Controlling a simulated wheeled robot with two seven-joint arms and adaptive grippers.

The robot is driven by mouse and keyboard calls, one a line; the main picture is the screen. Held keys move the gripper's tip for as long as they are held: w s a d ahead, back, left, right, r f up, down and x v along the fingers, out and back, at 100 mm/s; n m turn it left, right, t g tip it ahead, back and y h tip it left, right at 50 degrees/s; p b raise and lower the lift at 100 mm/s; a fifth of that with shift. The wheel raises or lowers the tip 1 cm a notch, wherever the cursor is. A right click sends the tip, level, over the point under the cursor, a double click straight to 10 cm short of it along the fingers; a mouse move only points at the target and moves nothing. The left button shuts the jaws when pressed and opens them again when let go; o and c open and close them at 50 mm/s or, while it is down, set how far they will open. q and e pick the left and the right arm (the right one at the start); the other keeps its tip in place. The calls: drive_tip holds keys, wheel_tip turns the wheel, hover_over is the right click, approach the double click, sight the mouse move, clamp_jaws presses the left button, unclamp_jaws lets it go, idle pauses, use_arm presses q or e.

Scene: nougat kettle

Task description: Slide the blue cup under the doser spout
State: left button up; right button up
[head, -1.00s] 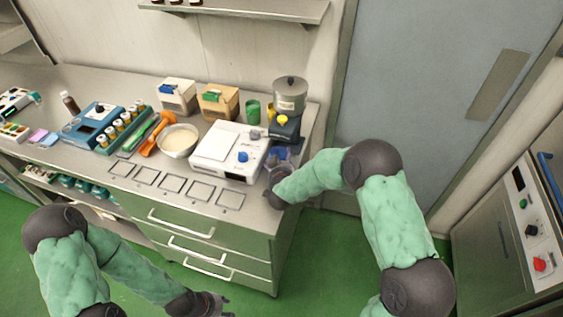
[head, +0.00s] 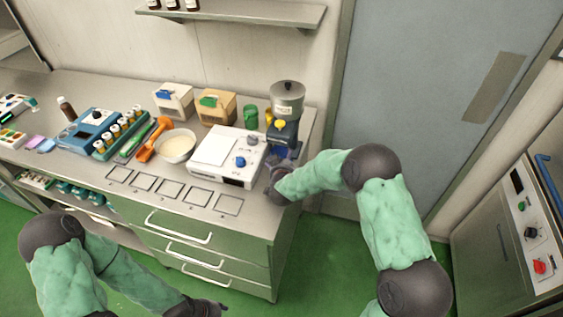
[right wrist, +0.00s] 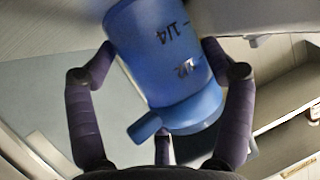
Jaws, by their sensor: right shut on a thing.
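The blue cup (right wrist: 165,60) fills the right wrist view, with dark 1/4 and 1/2 marks on its side. My right gripper (right wrist: 160,50) is shut on it, a finger on either side. In the head view the right gripper (head: 278,180) is at the counter's right end, in front of the doser (head: 286,103). The doser has a grey hopper and dark base. Only a bit of the cup (head: 281,152) shows there, close to the doser's base. The spout and its exact gap to the cup are hidden. My left gripper (head: 207,307) is low at the bottom edge, away from the counter; its fingers are unclear.
A white scale (head: 205,172) stands just left of the right gripper. A bowl of pale contents (head: 176,147), an orange scoop (head: 146,153) and a green cup (head: 250,115) are farther left or behind. Several square outlines (head: 170,189) mark the clear front counter.

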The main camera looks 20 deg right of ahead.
sight(285, 153)
drive_tip(key=shift+w+d, duration=0.45)
drive_tip(key=shift+w, duration=0.2)
drive_tip(key=shift+w+d, duration=0.15)
idle(0.4)
drive_tip(key=shift+w+d, duration=0.35)
drive_tip(key=shift+w, duration=0.15)
drive_tip(key=o, duration=1)
drive_tip(key=shift+o, duration=0.2)
drive_tip(key=v, duration=1.2)
